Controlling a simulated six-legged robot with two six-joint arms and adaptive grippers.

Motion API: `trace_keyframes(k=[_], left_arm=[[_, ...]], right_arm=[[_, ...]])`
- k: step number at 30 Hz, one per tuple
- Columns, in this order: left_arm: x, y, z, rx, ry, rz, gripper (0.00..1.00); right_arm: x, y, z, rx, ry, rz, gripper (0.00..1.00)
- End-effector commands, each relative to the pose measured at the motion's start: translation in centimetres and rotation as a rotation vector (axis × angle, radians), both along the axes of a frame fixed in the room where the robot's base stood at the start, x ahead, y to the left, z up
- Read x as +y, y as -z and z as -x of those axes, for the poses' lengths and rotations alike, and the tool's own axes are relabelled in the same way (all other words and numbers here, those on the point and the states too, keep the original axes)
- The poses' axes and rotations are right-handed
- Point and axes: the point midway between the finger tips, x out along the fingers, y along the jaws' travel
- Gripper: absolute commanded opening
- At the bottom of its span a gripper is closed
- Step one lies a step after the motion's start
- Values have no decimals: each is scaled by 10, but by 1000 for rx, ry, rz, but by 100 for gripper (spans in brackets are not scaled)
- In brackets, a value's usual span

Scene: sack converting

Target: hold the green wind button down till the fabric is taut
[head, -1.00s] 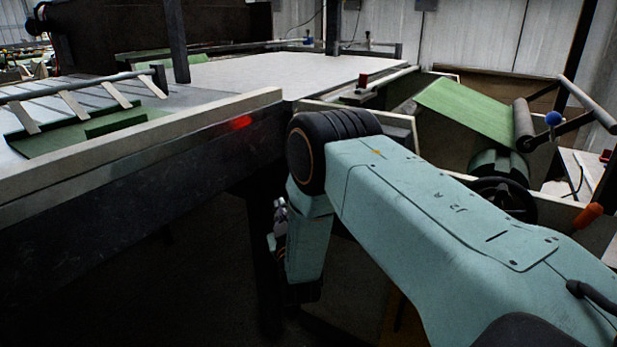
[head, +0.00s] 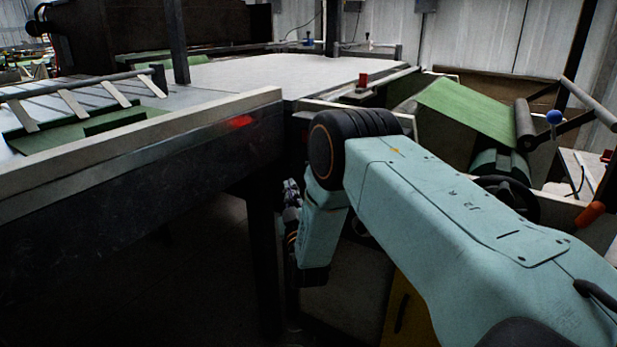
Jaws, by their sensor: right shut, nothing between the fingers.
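I cannot make out the green wind button; my right arm covers part of the machine's front. My right gripper (head: 291,200) shows only as a small part beside my forearm link, below the bench's near corner. It is shut and empty, with its fingertips mostly hidden. My left gripper is not in view.
The bench (head: 250,72) has a pale top and a raised near rail (head: 140,133). A red button on a small box (head: 363,80) stands at its right edge. A blue knob (head: 553,117) and an orange handle (head: 590,214) stick out at right. Below the bench is dark.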

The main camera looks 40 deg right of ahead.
Motion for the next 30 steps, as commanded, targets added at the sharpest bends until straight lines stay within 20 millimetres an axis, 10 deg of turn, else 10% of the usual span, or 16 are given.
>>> trace_keyframes(k=[12,30], left_arm=[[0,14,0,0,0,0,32],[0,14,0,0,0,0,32]], right_arm=[[-42,0,-17,-2,1,0,0],[-48,0,-20,1,-1,0,0]])
